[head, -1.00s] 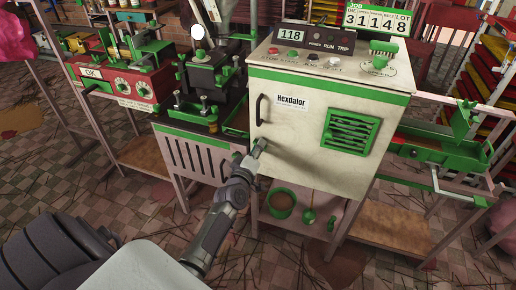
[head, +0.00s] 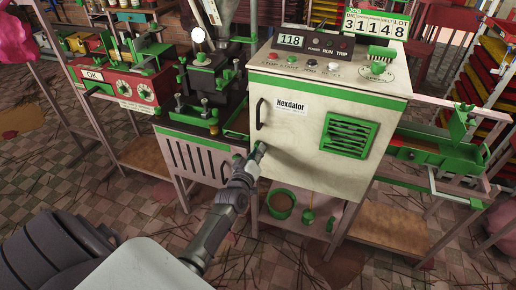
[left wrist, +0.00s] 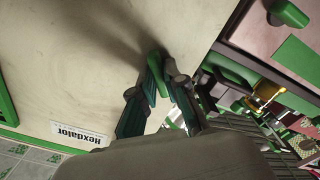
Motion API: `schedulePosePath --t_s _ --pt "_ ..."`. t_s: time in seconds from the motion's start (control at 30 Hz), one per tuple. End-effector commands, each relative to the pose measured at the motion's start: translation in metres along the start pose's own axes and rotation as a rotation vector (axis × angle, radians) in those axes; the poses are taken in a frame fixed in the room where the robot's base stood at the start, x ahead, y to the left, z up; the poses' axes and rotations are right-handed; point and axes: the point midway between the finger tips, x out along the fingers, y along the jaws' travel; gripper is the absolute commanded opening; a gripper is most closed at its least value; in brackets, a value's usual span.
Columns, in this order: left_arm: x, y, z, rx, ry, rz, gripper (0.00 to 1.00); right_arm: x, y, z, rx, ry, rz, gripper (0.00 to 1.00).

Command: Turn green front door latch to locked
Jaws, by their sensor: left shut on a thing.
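The cream machine cabinet labelled Hexdalor (head: 300,150) has a front door with a dark vertical handle (head: 259,113) and a green louvred vent (head: 348,135). My left gripper (head: 258,150) is at the door's lower left, below the handle. In the left wrist view, my left gripper (left wrist: 160,70) has its fingers closed together at the door face, on the small green latch (left wrist: 155,57). The fingers cover most of the latch, so its exact angle cannot be told. My right gripper is not in view.
A control panel (head: 325,68) with buttons and a 118 display tops the cabinet. A dark press with green clamps (head: 205,90) stands left of it, above a slotted panel (head: 195,160). A lower shelf holds a green-rimmed pot (head: 281,203). Floor in front is open.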

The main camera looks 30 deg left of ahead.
Motion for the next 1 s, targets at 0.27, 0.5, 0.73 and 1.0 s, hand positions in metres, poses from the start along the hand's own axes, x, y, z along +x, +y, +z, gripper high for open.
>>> schedulePosePath --t_s 0.27,0.5,0.73,1.0 --pt "0.000 0.002 -0.001 0.266 -0.002 0.000 0.00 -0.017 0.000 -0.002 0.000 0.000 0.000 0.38" --pt "0.000 0.001 -0.001 0.495 -0.002 -0.001 0.00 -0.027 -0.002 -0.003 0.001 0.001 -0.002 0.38" --pt "0.000 0.001 0.000 0.705 -0.003 0.000 0.00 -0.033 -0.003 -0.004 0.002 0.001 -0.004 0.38" --pt "0.000 0.001 0.001 0.902 -0.001 0.000 0.00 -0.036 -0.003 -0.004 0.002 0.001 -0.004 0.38"
